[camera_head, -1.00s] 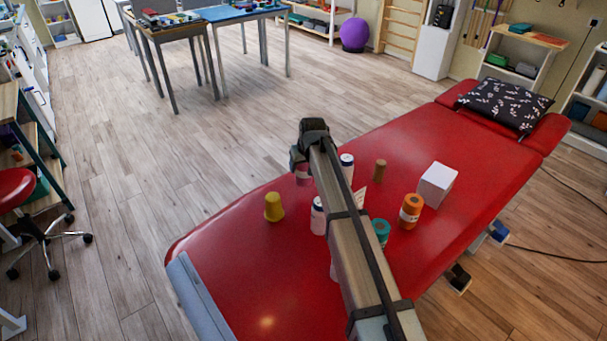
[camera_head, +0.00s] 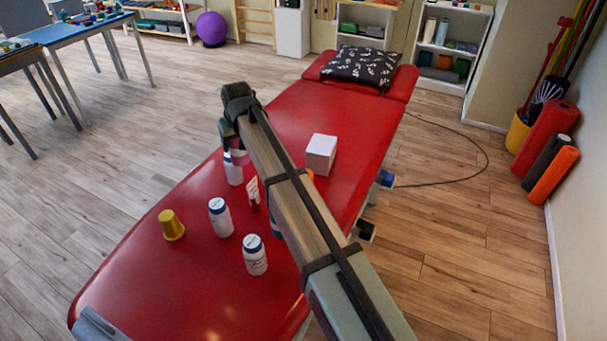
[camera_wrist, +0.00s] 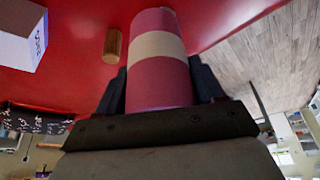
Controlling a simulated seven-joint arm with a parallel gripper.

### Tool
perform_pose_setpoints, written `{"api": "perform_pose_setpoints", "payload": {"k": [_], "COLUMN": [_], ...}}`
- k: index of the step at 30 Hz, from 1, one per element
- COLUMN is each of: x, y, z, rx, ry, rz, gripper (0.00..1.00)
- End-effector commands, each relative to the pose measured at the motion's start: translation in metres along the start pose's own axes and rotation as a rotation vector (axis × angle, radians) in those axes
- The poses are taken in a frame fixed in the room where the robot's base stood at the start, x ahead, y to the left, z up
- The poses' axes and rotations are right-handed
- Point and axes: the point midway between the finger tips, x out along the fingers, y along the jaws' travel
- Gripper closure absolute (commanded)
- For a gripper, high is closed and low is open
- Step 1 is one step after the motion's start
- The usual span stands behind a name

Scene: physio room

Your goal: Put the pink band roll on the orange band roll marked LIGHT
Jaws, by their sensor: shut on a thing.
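My gripper (camera_wrist: 150,95) is shut on the pink band roll (camera_wrist: 158,75), which has a beige strip around it, as the wrist view shows. In the head view my gripper is above the red couch, by a white bottle (camera_head: 233,172), and the arm hides most of the roll. The orange band roll (camera_head: 311,174) is almost wholly hidden behind my arm; only a sliver shows beside the white box. Its LIGHT mark cannot be seen.
The white box (camera_head: 320,154) stands right of my arm on the red couch (camera_head: 150,270). Two more white bottles (camera_head: 220,217) (camera_head: 255,255), a yellow cup (camera_head: 171,225) and a small red-and-white card (camera_head: 253,192) stand left of it.

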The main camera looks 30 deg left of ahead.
Motion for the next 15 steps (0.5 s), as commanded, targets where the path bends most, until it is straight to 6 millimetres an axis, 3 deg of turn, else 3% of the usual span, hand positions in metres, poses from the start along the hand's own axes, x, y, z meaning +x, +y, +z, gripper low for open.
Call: {"api": "perform_pose_setpoints", "payload": {"k": [1, 6, 10, 15], "x": [-0.011, -0.043, -0.065, -0.085], "y": [0.021, 0.082, 0.120, 0.153], "z": [0.010, 0.034, 0.052, 0.071], "rx": [0.035, 0.144, 0.219, 0.288], "ry": [0.001, 0.001, 0.003, 0.003], "rz": [0.014, 0.060, 0.090, 0.119], "gripper": [0.81, 0.81, 0.81, 0.81]}}
